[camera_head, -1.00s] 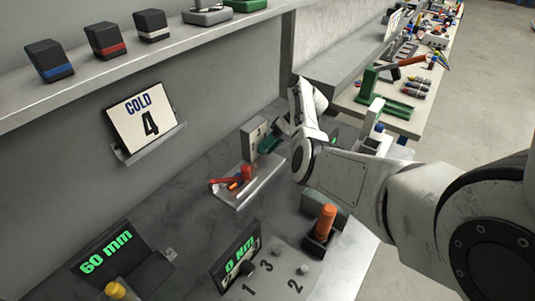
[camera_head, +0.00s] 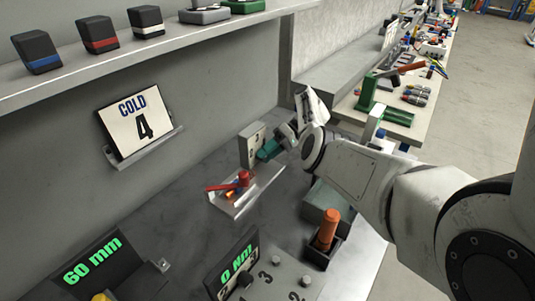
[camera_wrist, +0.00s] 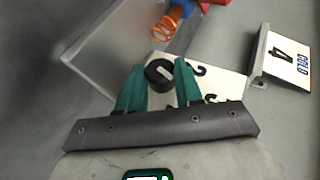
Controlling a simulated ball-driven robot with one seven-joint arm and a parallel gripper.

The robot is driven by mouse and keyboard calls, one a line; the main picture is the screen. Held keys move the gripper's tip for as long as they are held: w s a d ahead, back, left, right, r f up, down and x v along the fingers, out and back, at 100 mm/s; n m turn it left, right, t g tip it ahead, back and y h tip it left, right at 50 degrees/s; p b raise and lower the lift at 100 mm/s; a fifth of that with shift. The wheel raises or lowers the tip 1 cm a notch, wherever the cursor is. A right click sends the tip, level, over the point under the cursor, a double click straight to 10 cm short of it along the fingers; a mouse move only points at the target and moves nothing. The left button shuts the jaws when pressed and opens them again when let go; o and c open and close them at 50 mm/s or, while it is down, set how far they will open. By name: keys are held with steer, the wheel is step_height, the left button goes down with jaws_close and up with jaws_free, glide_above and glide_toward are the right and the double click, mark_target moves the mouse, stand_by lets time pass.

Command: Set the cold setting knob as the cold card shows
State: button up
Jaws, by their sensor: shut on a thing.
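The cold card (camera_head: 138,124) leans on a small wall ledge at the left and reads "COLD 4". It also shows at the right in the wrist view (camera_wrist: 284,58). The cold setting knob (camera_wrist: 160,74) is round and black with a light pointer mark, on a pale plate with partly hidden numerals. My gripper (camera_wrist: 161,80) has teal fingers on both sides of the knob and is shut on it. In the head view my gripper (camera_head: 266,151) reaches the pale knob box (camera_head: 252,146); the knob itself is hidden there by the fingers.
A metal tray (camera_head: 236,207) with red and orange parts lies beside the knob box. An orange-handled tool (camera_head: 327,228) stands in a dark holder nearer me. A shelf (camera_head: 110,68) runs above.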

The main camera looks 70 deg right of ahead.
steer(key=o, duration=1)
steer(key=shift+o, duration=0.2)
steer(key=b+v, duration=0.1)
steer(key=v, duration=0.3)
steer(key=b+v, duration=0.2)
steer(key=v, duration=0.2)
steer(key=shift+s+d+f, duration=0.15)
steer(key=shift+d, duration=0.05)
steer(key=shift+b+v, duration=1.25)
steer(key=shift+b, duration=0.05)
steer(key=shift+a, duration=0.1)
